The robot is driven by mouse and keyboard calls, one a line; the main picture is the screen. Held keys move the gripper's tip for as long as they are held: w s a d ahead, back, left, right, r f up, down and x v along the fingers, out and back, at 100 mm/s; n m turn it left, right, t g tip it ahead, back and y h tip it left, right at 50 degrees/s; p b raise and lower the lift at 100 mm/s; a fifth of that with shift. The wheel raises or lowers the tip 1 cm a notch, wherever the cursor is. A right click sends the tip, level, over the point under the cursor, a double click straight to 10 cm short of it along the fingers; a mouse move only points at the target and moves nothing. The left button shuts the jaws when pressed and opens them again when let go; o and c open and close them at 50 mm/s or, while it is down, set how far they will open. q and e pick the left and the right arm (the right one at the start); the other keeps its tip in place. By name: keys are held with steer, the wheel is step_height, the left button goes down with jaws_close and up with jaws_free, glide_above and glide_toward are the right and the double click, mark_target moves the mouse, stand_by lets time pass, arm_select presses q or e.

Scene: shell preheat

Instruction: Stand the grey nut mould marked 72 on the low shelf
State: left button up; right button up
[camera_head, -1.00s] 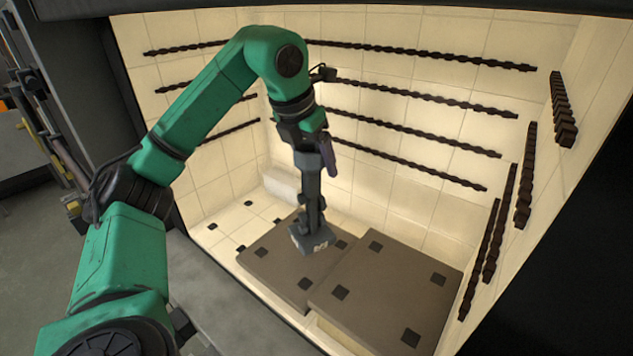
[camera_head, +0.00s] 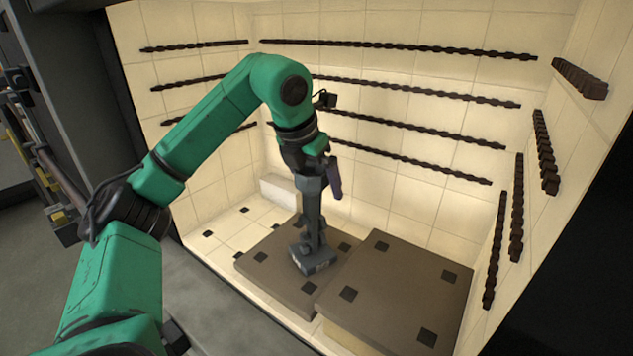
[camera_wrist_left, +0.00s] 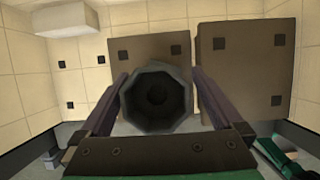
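The grey nut mould (camera_head: 314,262) has a square-looking foot and a tall narrow upper part, and stands about upright. Pale marks on its foot are too small to read. My left gripper (camera_head: 320,182) is shut on its upper part; in the left wrist view the mould (camera_wrist_left: 157,98) fills the space between the two dark fingers. The foot is over the low shelf (camera_head: 265,262), the brown slab on the left, near its right side. I cannot tell if it touches the slab.
A higher brown slab (camera_head: 385,290) stands close on the right of the low shelf. Dark twisted rods (camera_head: 420,90) line the cream tiled walls. A white block (camera_head: 278,190) sits at the back left. The low shelf's left part is bare.

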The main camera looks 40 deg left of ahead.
arm_select(q)
steer(key=shift+r, duration=0.2)
steer(key=v, duration=0.3)
steer(key=shift+a+r+b, duration=0.1)
steer(key=shift+b, duration=0.3)
steer(key=p+v, duration=0.1)
steer(key=v, duration=0.2)
steer(key=shift+s+r, duration=0.1)
steer(key=shift+r, duration=0.25)
steer(key=shift+s+r, duration=0.1)
steer(key=shift+s, duration=0.15)
steer(key=shift+w, duration=0.15)
